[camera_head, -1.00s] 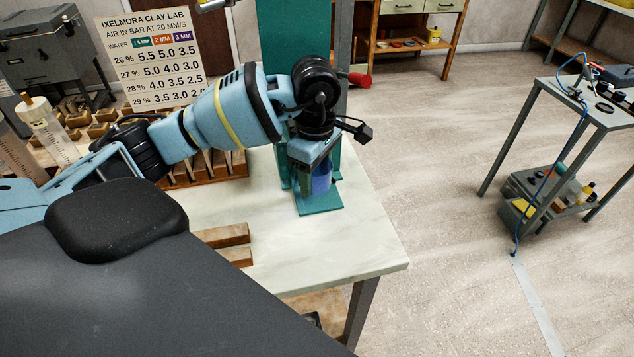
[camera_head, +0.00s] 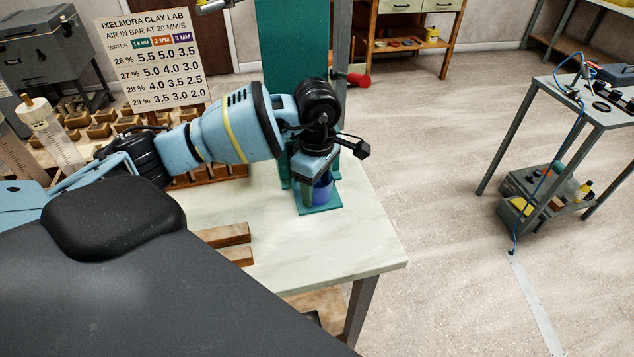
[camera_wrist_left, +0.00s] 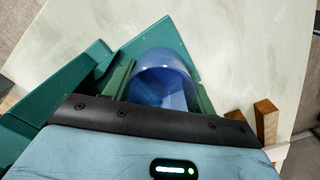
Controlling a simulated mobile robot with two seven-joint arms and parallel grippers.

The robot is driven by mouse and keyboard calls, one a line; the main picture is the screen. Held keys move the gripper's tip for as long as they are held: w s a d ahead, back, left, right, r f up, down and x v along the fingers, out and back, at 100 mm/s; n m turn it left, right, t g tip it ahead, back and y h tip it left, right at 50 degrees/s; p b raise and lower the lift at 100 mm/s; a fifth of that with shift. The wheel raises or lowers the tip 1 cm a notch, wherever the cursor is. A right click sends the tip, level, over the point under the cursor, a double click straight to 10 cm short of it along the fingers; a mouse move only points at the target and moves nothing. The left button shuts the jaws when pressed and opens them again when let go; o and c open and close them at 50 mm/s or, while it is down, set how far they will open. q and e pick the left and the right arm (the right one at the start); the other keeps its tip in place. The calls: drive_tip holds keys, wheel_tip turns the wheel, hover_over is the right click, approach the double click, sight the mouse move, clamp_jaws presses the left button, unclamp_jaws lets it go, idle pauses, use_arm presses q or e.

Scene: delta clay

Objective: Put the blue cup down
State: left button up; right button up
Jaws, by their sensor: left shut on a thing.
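The blue cup (camera_head: 318,188) is a translucent blue vessel low over the green base plate (camera_head: 320,208) of the tall green stand at the table's right part. My left gripper (camera_head: 316,184) points down and is shut on the cup. In the left wrist view the cup (camera_wrist_left: 163,80) sits between the two green fingers, with the green plate (camera_wrist_left: 150,45) close behind it. I cannot tell whether its bottom touches the plate. My right gripper is not in view.
The green column (camera_head: 290,50) rises right behind the gripper. Wooden blocks (camera_head: 225,236) lie on the pale tabletop (camera_head: 355,235) at the left. A wooden rack (camera_head: 205,170) stands behind my arm. The tabletop right of the stand is clear.

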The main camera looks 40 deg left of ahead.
use_arm(q)
drive_tip(key=o, duration=1)
drive_tip(key=shift+c, duration=0.2)
wheel_tip(320, 180, up, 12)
drive_tip(key=shift+r, duration=0.15)
drive_tip(key=shift+s, duration=0.1)
